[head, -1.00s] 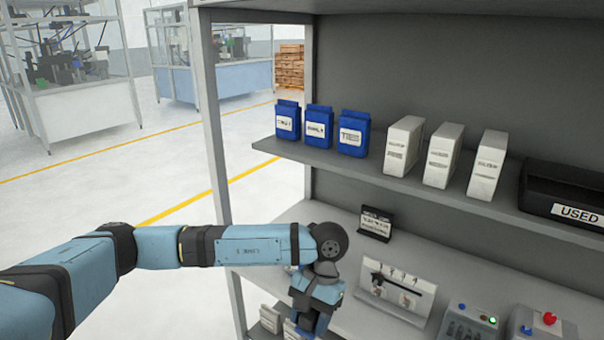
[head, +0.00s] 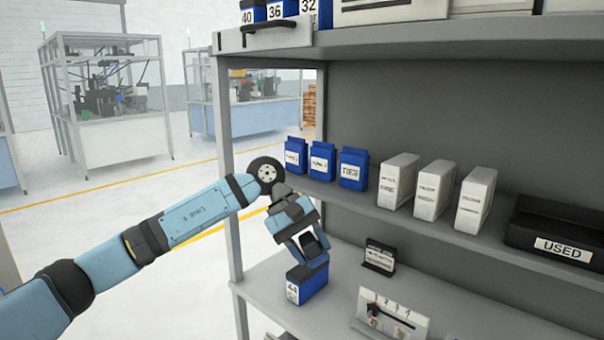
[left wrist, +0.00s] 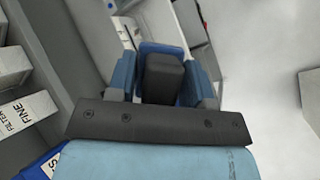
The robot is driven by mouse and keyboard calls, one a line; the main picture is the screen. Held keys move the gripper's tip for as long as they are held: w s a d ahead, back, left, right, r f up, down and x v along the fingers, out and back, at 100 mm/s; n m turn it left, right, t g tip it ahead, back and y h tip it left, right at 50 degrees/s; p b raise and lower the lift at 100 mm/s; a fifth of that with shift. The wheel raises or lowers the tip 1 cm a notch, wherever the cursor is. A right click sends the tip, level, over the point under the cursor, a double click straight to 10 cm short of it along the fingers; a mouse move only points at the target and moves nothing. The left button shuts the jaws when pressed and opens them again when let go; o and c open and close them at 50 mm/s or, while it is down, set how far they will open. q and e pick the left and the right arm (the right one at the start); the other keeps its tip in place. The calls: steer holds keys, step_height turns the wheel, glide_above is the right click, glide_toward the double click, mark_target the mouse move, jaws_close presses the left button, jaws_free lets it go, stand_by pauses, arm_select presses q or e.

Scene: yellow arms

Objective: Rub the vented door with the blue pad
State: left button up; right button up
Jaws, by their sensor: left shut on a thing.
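My left gripper (head: 314,255) reaches down in front of the shelving unit and is shut on a blue box-shaped thing (head: 310,285). This thing has a white label that seems to read 44, and it hangs just over the lower shelf; I cannot tell if it touches. In the left wrist view, the dark finger parts partly cover a blue piece (left wrist: 160,47). I see no clear blue pad and no vented door in either view. My right gripper is not in view.
The middle shelf holds several blue packs (head: 322,161), white boxes (head: 436,189) and a black USED bin (head: 562,232). A black sign (head: 379,257) and a white display (head: 392,314) stand on the lower shelf. A grey post (head: 232,170) is close to my arm.

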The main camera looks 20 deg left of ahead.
arm_select(q)
steer(key=w+r+n+t+h, duration=0.35)
steer(key=r+t, duration=0.25)
steer(key=r, duration=1)
steer(key=s+a+r+t+h, duration=0.15)
steer(key=r+t, duration=0.25)
steer(key=r, duration=1.1)
steer(key=s+r+t, duration=0.3)
steer(key=r+t, duration=0.1)
steer(key=r, duration=1.1)
steer(key=w+d+p, duration=0.2)
steer(key=w+p, duration=0.1)
steer(key=w, duration=0.3)
steer(key=shift+n, duration=0.35)
steer(key=shift+d+r, duration=0.1)
steer(key=shift+w+d+p, duration=0.3)
steer(key=shift+w+p, duration=0.25)
steer(key=shift+w, duration=0.35)
